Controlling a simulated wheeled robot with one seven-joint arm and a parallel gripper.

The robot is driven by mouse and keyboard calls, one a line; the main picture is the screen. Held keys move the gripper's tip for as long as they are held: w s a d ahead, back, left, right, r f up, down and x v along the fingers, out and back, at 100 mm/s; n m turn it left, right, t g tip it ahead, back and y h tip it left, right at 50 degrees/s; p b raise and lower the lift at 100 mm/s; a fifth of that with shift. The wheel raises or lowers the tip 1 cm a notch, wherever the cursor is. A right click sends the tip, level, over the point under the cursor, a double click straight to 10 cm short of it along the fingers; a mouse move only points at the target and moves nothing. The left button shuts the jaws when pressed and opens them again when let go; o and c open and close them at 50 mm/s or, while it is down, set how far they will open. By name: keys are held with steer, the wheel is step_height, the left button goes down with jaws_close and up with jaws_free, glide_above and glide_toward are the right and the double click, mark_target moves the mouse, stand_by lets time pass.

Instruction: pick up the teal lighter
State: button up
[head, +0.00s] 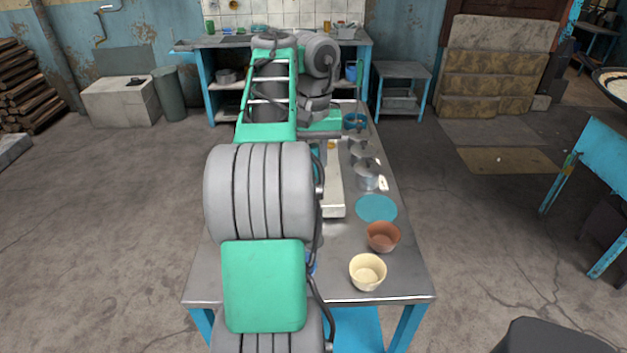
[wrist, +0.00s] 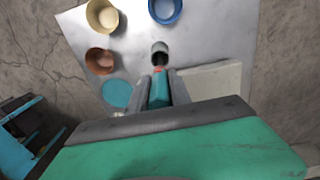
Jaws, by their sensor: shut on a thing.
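The teal lighter (wrist: 159,88) is between the two fingers of my gripper (wrist: 161,85) in the wrist view. The gripper is shut on it, and its darker end points away from my palm. I cannot tell whether the lighter still touches a surface. In the head view my arm covers much of the metal table (head: 405,280), and the lighter cannot be made out there.
A blue bowl (wrist: 165,10) shows in the wrist view. A pale board (wrist: 215,85) lies right of the fingers.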

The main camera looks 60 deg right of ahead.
jaws_close()
